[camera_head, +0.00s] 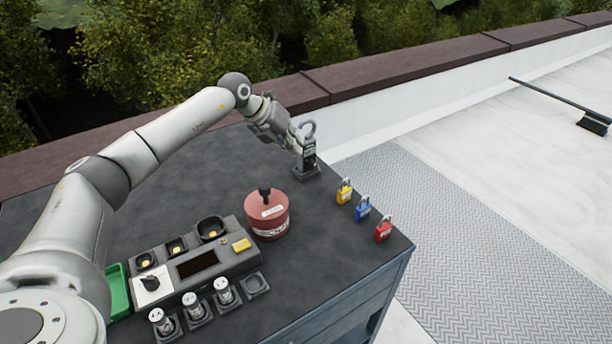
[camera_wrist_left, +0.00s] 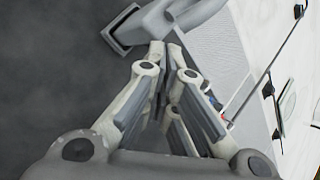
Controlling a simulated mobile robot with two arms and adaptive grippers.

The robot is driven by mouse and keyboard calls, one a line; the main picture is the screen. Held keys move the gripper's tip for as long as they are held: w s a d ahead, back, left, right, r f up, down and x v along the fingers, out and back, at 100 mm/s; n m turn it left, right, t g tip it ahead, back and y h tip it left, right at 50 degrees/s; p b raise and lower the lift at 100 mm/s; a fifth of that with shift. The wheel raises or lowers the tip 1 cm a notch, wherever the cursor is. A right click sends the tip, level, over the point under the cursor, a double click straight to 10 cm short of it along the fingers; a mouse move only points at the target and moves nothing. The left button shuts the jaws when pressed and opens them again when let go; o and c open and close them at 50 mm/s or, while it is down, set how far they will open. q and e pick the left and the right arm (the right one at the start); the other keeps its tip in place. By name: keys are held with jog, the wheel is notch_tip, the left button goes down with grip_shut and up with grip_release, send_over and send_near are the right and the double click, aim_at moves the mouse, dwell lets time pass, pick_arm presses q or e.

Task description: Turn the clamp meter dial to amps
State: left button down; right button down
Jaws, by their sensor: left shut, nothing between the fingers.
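The clamp meter (camera_head: 309,150) stands upright in a dark base (camera_head: 306,173) near the far right corner of the dark table, its ring-shaped jaw at the top. Its dial is too small to read in the head view. My left gripper (camera_head: 297,138) is shut and empty, its fingertips close against the left side of the meter; I cannot tell whether they touch. In the left wrist view, the closed fingers (camera_wrist_left: 167,52) point at the grey meter (camera_wrist_left: 190,14), which the top edge cuts off. My right gripper is not in view.
Yellow (camera_head: 344,191), blue (camera_head: 362,208) and red (camera_head: 382,229) padlocks line the table's right edge. A red canister (camera_head: 267,214) stands nearer, beside a grey panel box (camera_head: 200,268) with several small cylinders in front. A green tray (camera_head: 117,292) is at left. The dark tabletop (camera_head: 215,180) behind the canister is clear.

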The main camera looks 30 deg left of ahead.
aim_at(312, 165)
pick_arm(q)
jog(key=s+a+n+t+b, duration=0.2)
jog(key=s+a+n+b, duration=0.1)
jog(key=s+n+b, duration=0.6)
jog(key=shift+n, duration=0.5)
jog(key=p+x, duration=0.1)
jog(key=x, duration=0.3)
jog(key=p+x, duration=0.1)
jog(key=x, duration=0.4)
jog(key=shift+w+d, duration=0.25)
jog(key=shift+d, duration=0.05)
jog(key=w, duration=0.1)
jog(key=w+d, duration=0.1)
jog(key=w+f+p, duration=0.1)
jog(key=shift+d, duration=0.25)
jog(key=shift+w+d+f, duration=0.1)
jog(key=shift+w+d, duration=0.2)
jog(key=shift+w, duration=0.2)
